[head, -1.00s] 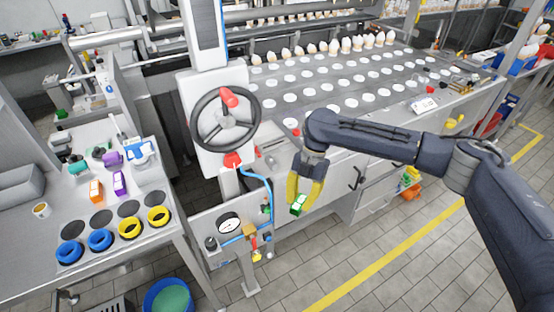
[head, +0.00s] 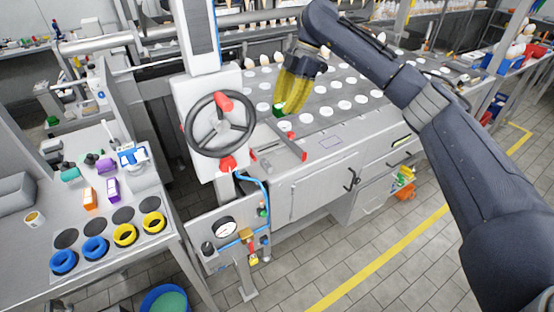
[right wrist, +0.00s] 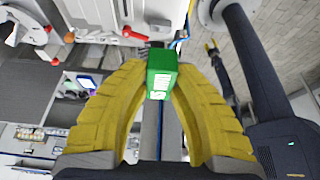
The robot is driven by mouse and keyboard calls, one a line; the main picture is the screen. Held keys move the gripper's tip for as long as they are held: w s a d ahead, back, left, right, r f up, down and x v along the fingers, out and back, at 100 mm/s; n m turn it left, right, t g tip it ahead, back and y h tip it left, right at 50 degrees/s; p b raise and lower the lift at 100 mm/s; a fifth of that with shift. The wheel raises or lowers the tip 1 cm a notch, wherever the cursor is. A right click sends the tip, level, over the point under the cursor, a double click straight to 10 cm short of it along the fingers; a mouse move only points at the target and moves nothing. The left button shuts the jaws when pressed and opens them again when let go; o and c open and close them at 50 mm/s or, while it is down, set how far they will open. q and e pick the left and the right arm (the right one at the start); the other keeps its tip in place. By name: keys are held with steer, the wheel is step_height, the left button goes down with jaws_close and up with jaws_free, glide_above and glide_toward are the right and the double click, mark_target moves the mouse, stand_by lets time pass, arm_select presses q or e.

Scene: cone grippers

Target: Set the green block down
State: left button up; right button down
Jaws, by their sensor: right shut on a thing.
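The green block (head: 279,109) is at the fingertips of my right gripper (head: 284,104), over the near left part of the grey machine top with white discs (head: 318,105). In the right wrist view the green block (right wrist: 161,74), with white lettering on one face, sits between the yellow fingertips (right wrist: 162,80), which are shut on it. Whether its underside touches the surface cannot be told.
A handwheel (head: 219,124) on a white column stands just left of the block. A red-ended lever (head: 290,142) lies at the machine's near edge. The left table holds blue rings (head: 95,249), yellow rings (head: 125,235), an orange block (head: 89,198) and a purple block (head: 112,189).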

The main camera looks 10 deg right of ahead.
mark_target(282, 162)
step_height(282, 162, down, 19)
stand_by(0.8)
steer(key=shift+f, duration=0.15)
steer(key=c, duration=1.2)
jaws_free()
steer(key=shift+c, duration=0.2)
steer(key=v, duration=1.2)
